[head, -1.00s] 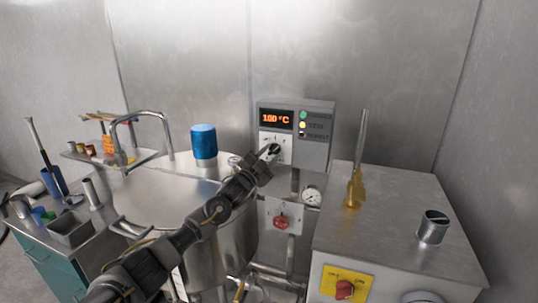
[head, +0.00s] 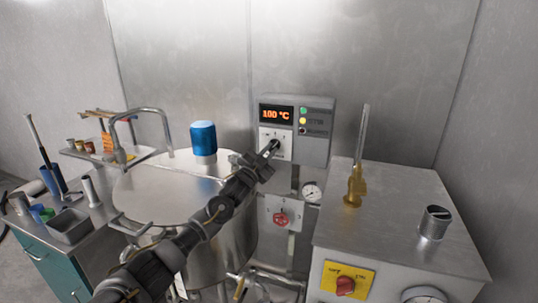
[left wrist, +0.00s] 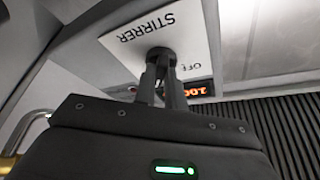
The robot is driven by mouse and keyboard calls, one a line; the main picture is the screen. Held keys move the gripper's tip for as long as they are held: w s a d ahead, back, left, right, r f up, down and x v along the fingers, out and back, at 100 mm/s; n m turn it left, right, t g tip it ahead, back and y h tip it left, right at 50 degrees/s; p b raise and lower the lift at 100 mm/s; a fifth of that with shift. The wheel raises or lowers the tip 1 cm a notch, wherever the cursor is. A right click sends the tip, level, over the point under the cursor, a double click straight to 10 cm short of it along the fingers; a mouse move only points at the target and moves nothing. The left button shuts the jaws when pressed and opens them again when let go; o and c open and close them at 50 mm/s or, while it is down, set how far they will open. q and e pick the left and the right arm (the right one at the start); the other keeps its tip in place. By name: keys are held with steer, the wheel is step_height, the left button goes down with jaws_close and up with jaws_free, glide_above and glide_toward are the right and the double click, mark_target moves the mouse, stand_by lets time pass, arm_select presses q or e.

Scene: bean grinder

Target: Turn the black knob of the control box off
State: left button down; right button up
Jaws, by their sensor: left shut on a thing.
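The grey control box (head: 317,148) is on the back wall, with an orange 100 °C display (head: 276,114) and a white plate below it. The black knob (left wrist: 160,54) is on this white plate (left wrist: 140,34), which reads STIRRER and OFF in the left wrist view. My left gripper (head: 268,149) reaches up from the lower left to the plate and covers most of the knob in the head view. In the left wrist view its two fingers (left wrist: 162,72) are shut on the knob's sides. The knob's exact pointing direction is hidden. My right gripper is not in view.
A large steel tank (head: 165,195) with a blue cap (head: 203,138) stands under my left arm. A red knob (head: 280,218) and a gauge (head: 312,193) sit below the box. A steel cabinet (head: 395,215) with a yellow switch plate (head: 330,283) stands at right.

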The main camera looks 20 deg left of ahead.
arm_select(q)
steer(key=shift+d+n+y+b, duration=0.2)
steer(key=shift+n+y+b, duration=0.6)
steer(key=shift+n+y, duration=2.1)
steer(key=shift+d+n+y+b, duration=0.2)
steer(key=shift+n+y+b, duration=0.6)
steer(key=shift+n, duration=4.1)
steer(key=shift+d+n+y+b, duration=0.2)
steer(key=shift+n+y+b, duration=1.15)
steer(key=shift+n, duration=2.55)
steer(key=shift+r+y+p, duration=0.1)
steer(key=shift+y+p, duration=0.4)
steer(key=shift+y, duration=0.15)
steer(key=c, duration=1.5)
jaws_free()
steer(key=shift+o, duration=0.2)
